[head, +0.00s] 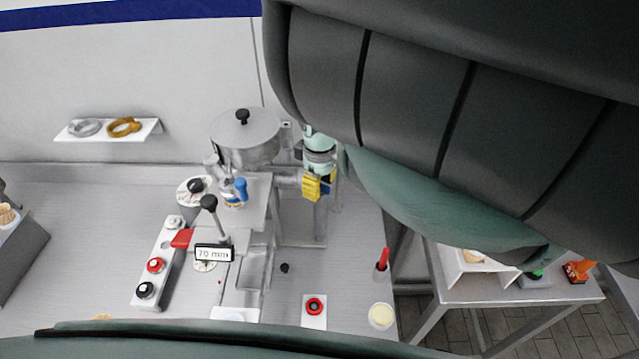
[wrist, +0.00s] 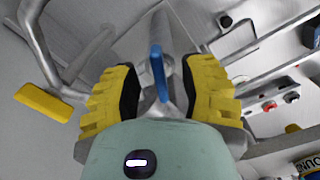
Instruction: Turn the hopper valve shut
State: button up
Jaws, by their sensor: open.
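The steel hopper (head: 246,140) with a black-knobbed lid stands at the centre left in the head view. Below it is a valve with a blue handle (head: 240,188). The handle also shows in the wrist view (wrist: 158,75), on the line between the yellow fingers. My gripper (head: 318,186) is to the right of the handle in the head view, with a visible gap. In the wrist view my gripper (wrist: 160,92) is open and empty, a finger on each side of the handle in the picture. The valve body is partly hidden.
A black-knobbed lever (head: 209,203) with a "70 mm" label stands in front of the hopper. A button box (head: 155,265) lies left of it. A wall shelf (head: 108,130) holds two rings. My arm covers the upper right. A yellow piece (wrist: 43,103) is left of my fingers.

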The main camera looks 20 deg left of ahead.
grip_shut()
jog(key=shift+m, duration=0.3)
dwell(0.3)
jog(key=m, duration=1.1)
jog(key=shift+m+b, duration=0.3)
jog(key=shift+b, duration=0.05)
dwell(0.5)
grip_release()
